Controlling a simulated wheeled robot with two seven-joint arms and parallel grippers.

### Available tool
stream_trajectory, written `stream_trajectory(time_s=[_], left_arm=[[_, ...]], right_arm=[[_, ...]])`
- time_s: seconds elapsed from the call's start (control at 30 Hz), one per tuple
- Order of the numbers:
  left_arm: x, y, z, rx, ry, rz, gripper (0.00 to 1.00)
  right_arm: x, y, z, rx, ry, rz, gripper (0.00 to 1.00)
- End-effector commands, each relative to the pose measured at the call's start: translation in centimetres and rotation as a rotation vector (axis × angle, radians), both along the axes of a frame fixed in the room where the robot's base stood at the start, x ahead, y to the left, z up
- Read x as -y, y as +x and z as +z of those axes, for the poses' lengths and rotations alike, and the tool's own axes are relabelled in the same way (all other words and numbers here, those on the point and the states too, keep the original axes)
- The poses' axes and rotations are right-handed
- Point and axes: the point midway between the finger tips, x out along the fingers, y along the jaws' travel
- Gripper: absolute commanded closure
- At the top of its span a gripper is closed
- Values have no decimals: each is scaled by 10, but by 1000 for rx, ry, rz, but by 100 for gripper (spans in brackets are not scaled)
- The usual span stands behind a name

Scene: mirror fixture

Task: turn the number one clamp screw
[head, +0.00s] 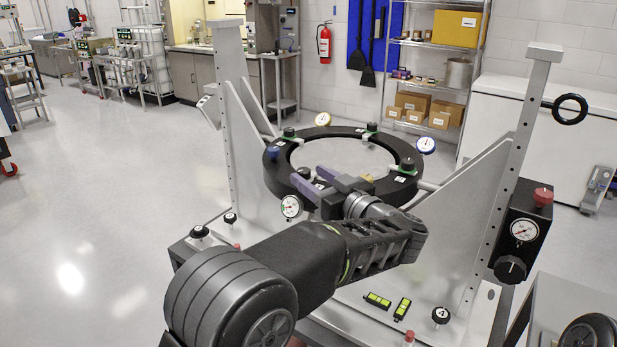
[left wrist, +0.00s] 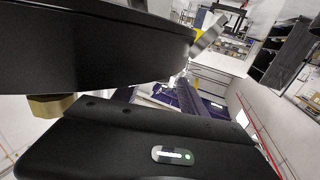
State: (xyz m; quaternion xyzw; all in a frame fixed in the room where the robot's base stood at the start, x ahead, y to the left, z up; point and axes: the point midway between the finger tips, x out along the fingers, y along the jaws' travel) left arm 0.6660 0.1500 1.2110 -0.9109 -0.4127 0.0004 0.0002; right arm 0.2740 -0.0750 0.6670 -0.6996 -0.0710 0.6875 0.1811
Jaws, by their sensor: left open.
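A black ring (head: 341,131) is held between two grey upright plates of the fixture. Small clamp knobs stand around it: a blue one (head: 273,153) at the left, a dark one with a green base (head: 289,132) at the back left, another (head: 371,127) at the back right and one (head: 407,164) at the right. White labels lie on the ring, too small to read, so I cannot tell which screw is number one. My left gripper (head: 306,178) is open at the ring's front-left edge, its purple fingers pointing left toward the blue knob. Contact is unclear. My right gripper is out of view.
Dial gauges (head: 291,207) sit around the ring. Black knobs (head: 440,315) stand on the fixture base, the front right one marked 4. Two green levels (head: 377,300) lie near it. A tall post (head: 532,110) and a black gauge box (head: 524,232) stand at right. Open floor lies left.

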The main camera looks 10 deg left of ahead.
Motion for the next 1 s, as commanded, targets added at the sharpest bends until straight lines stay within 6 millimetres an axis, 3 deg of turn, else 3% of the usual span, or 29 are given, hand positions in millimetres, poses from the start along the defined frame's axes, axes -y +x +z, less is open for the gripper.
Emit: stream_trajectory(time_s=[0.2, 0.4, 1.0], left_arm=[[27, -23, -1, 3, 2, -4, 50], [43, -37, -1, 0, 1, -1, 50], [44, -39, 0, 0, 0, 1, 50]], right_arm=[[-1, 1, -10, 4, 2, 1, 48], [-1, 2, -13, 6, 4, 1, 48], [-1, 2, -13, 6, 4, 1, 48]])
